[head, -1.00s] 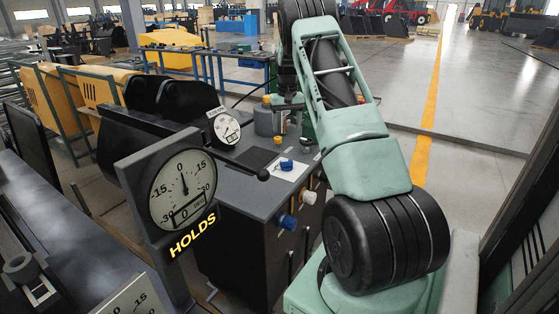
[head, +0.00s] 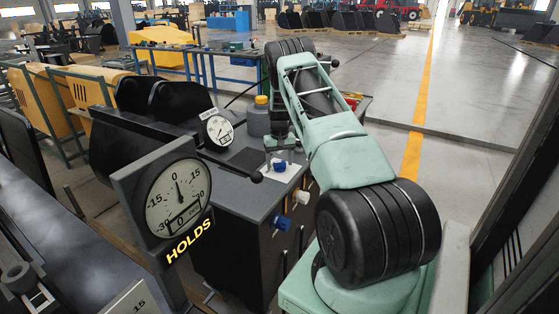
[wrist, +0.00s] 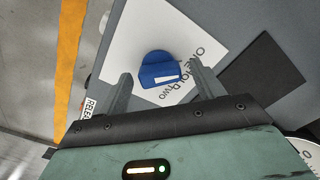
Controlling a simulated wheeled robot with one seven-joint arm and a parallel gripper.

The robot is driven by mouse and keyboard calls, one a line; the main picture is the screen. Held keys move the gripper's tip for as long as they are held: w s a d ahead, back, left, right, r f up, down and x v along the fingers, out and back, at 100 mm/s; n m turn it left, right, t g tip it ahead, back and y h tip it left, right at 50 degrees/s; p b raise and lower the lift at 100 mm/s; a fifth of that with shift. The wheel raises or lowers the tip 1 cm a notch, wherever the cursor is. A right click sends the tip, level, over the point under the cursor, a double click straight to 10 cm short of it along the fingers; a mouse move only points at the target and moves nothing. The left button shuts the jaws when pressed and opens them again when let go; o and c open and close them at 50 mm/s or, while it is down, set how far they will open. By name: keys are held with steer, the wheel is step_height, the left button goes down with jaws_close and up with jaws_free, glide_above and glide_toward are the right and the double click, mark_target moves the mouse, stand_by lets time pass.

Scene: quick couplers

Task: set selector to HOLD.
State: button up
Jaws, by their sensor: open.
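The selector is a blue knob (wrist: 158,68) with a white stripe, on a white plate (wrist: 128,42) lettered ONE, HOLD and TWO. The stripe's right end lies close to the lettering near HOLD; I cannot tell exactly which word it marks. In the head view the knob (head: 279,165) shows on the console top under my gripper (head: 283,154). In the wrist view my gripper (wrist: 160,72) is open, with one finger to each side of the knob and a gap at both. I cannot tell how far the fingertips are above the plate.
Blue and white knobs (head: 290,210) are on the console's front. A large dial marked HOLDS (head: 179,198) stands at left.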

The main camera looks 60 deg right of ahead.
steer(key=c, duration=1)
steer(key=shift+m, duration=0.4)
steer(key=m+b, duration=0.1)
steer(key=m, duration=0.2)
steer(key=shift+b, duration=0.4)
steer(key=shift+d+m+b, duration=0.1)
steer(key=shift+m+b, duration=0.35)
steer(key=shift+m, duration=2.05)
steer(key=o, duration=1)
